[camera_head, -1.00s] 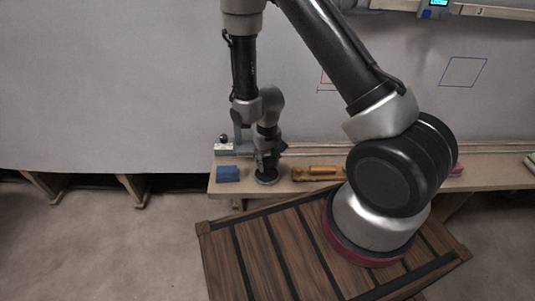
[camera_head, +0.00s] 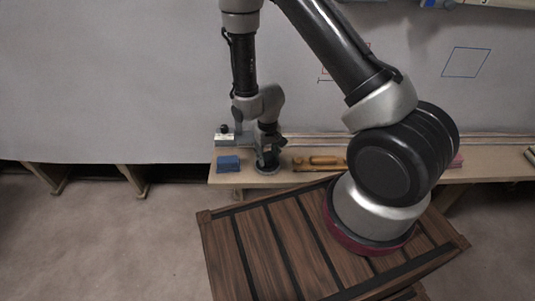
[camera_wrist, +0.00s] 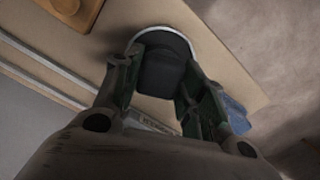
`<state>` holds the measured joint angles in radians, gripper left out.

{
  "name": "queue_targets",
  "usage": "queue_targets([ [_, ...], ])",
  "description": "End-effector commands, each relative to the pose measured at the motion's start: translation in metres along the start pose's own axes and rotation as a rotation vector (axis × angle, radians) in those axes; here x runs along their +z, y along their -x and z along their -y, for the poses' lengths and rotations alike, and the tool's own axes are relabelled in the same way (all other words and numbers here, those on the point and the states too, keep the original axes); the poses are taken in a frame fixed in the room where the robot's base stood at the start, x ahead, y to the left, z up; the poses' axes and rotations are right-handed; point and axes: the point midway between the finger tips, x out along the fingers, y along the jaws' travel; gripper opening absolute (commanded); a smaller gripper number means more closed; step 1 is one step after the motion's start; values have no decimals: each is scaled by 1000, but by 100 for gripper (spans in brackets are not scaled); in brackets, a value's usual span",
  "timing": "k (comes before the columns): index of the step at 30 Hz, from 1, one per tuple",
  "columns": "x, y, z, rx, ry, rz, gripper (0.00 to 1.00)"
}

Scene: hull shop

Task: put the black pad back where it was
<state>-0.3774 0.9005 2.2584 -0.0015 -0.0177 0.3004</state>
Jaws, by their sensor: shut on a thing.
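The black pad (camera_wrist: 163,62) is between the two fingers of my gripper (camera_wrist: 160,75) in the wrist view. My gripper is shut on its dark upper part. In the head view my gripper (camera_head: 267,157) points down over the wooden shelf (camera_head: 400,184), with the pad's round base (camera_head: 267,171) low at the shelf top. A pale curved rim shows around the pad's far side in the wrist view. Whether the pad touches the shelf is hard to tell. The fingers hide part of its sides.
A blue block (camera_head: 228,164) stands close left of my gripper. An orange-brown tool (camera_head: 318,163) lies close on the right. A small grey device (camera_head: 224,139) stands behind. A slatted wooden crate (camera_head: 245,255) is in front, and a pale wall panel (camera_head: 100,80) rises behind.

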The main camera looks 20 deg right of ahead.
Motion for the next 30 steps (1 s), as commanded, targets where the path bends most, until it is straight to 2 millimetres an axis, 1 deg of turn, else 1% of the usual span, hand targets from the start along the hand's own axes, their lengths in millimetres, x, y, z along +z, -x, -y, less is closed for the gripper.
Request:
queue_targets([
  [8,0,-6,0,0,0,0,20],
  [9,0,-5,0,0,0,0,48],
  [12,0,-5,0,0,0,0,66],
  [23,0,-2,0,0,0,-1,66],
  [26,-2,9,0,-1,0,-4,66],
  [29,-2,28,0,-2,0,-5,66],
  [30,-2,37,0,-2,0,-5,66],
])
